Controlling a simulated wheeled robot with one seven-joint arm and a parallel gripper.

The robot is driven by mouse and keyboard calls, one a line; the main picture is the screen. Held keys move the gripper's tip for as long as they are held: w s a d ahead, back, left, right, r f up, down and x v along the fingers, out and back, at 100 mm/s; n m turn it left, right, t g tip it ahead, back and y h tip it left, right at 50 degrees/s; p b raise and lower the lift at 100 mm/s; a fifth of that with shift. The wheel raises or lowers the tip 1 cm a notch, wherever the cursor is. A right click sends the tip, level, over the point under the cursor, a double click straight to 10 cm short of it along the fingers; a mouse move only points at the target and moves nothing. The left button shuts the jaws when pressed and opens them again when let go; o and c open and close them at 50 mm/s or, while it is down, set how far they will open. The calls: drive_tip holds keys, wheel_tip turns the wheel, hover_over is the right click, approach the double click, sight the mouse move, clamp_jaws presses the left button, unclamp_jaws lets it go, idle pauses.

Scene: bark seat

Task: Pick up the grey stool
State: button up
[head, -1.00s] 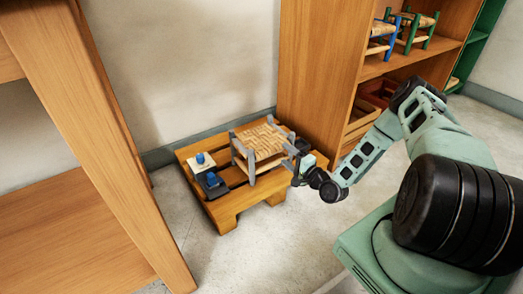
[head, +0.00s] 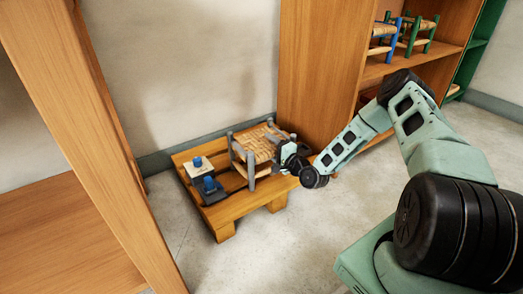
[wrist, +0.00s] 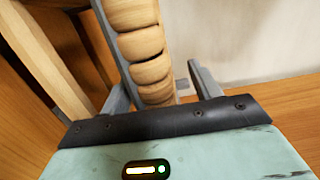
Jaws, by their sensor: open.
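The grey stool (head: 251,157) has grey posts and a woven tan seat. It stands on a low wooden pallet (head: 238,208) in the head view. My gripper (head: 283,154) is at the stool's right side, close to the seat edge. In the wrist view, the stool's woven seat (wrist: 144,45) and a grey rail run up from between the fingers of my gripper (wrist: 158,88). The jaws are open. Whether a finger touches the stool I cannot tell. The stool's right legs are partly hidden behind my gripper.
Beside the stool on the pallet are a white block with a blue knob (head: 198,164) and a dark block with a blue knob (head: 209,188). A wooden shelf (head: 318,75) stands close behind on the right, holding blue and green stools. A wooden upright (head: 120,150) is at left.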

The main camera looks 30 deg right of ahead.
drive_tip(key=shift+c, duration=0.3)
drive_tip(key=c, duration=1.3)
drive_tip(key=shift+r, duration=0.15)
